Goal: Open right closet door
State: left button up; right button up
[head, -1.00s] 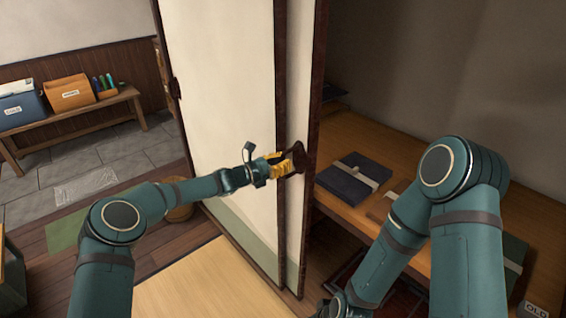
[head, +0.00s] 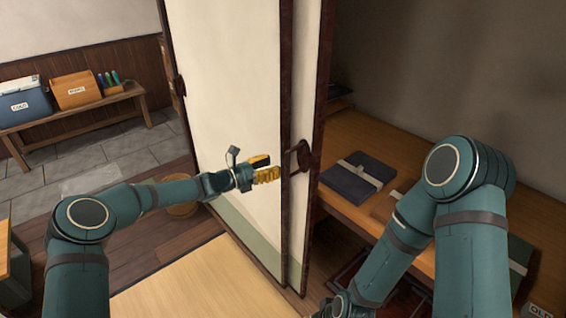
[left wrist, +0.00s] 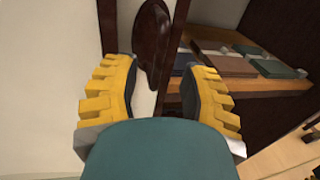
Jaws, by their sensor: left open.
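The right closet door (head: 305,90) is a pale sliding panel with dark edges. It stands mostly behind the front pale panel (head: 225,80), and the closet is open to its right. Its dark handle (head: 299,156) also shows in the left wrist view (left wrist: 153,45), ahead of and between the fingers. My left gripper (head: 270,168), with yellow fingers, is open and empty. It is just left of the handle and apart from it. It also shows at the bottom of the left wrist view (left wrist: 159,70). My right arm (head: 455,190) reaches down in front of the closet; its gripper is out of view.
Inside the closet, a wooden shelf (head: 365,130) holds a dark banded folder (head: 357,178) and a green one (head: 520,257). A low bench (head: 70,117) with a blue box (head: 25,103) and an orange box (head: 77,94) stands at the far left. Tatami (head: 190,285) lies below.

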pick_arm(q)
jog(key=v, duration=0.6)
jog(key=shift+f, duration=0.1)
